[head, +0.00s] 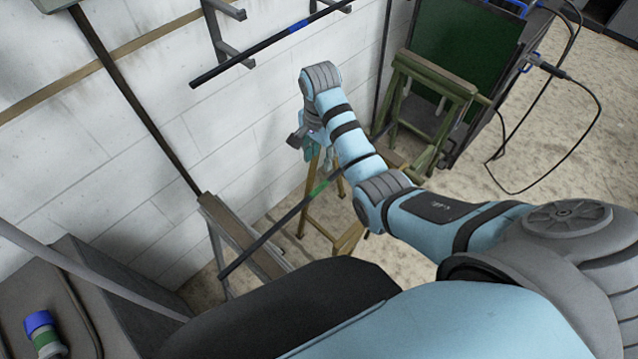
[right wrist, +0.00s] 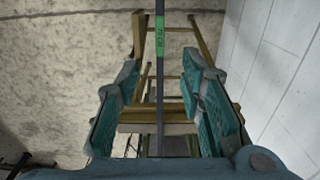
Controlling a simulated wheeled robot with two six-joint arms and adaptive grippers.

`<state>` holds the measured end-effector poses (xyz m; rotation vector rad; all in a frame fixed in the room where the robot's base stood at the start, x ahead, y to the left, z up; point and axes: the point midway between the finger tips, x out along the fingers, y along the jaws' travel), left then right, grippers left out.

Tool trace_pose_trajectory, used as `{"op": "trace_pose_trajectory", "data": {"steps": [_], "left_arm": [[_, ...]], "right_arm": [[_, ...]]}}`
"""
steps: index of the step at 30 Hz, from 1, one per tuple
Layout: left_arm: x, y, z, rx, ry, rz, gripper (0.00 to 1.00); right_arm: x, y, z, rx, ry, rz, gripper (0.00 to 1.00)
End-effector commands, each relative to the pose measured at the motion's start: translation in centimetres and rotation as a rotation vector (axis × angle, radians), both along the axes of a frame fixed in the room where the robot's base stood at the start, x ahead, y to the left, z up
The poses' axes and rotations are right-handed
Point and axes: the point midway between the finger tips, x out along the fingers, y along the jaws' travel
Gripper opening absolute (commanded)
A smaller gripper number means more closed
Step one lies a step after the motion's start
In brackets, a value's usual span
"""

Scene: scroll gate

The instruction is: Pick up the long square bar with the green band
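The long square bar with the green band (head: 290,215) is dark and slim. In the head view it runs from lower left to upper right, partly hidden behind my right arm. Its green band (head: 319,188) shows just below my right gripper (head: 319,155). In the right wrist view the bar (right wrist: 159,100) runs lengthwise between the two teal fingers of the right gripper (right wrist: 163,75), with the green band (right wrist: 160,35) ahead of the fingertips. The fingers are open, with a gap on each side of the bar. My left gripper is not in view.
A wooden trestle (head: 308,222) stands beneath the bar. A second dark bar with a blue band (head: 297,27) lies on wall brackets (head: 222,38). A green panel (head: 460,45) and a green wooden stand (head: 437,78) are at right. A blue-and-green cylinder (head: 42,335) lies lower left.

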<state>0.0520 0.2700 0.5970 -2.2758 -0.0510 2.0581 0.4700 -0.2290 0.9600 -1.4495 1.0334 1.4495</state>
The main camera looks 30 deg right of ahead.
Motion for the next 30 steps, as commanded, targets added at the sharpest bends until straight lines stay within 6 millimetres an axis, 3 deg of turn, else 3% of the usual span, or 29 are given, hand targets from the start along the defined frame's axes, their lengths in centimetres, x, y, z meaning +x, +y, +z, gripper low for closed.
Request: {"op": "trace_pose_trajectory", "data": {"steps": [3, 6, 11, 18, 25, 30], "left_arm": [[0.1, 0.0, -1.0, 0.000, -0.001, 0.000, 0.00], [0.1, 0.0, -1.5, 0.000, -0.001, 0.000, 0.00], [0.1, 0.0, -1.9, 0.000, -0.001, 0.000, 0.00], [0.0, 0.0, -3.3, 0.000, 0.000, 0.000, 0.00], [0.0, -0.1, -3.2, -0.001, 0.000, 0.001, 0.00], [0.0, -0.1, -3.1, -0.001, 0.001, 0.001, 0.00]], "right_arm": [[-0.2, 0.0, -3.8, 0.000, 0.006, 0.000, 0.35], [-0.1, 0.0, -6.3, -0.001, 0.003, 0.001, 0.35], [-0.1, 0.0, -8.3, -0.001, 0.002, 0.002, 0.35], [-0.1, 0.2, -12.7, -0.001, 0.003, 0.003, 0.35], [-0.1, 0.2, -12.8, -0.001, 0.000, 0.003, 0.35], [-0.1, 0.2, -12.8, -0.001, 0.000, 0.003, 0.08]]}}
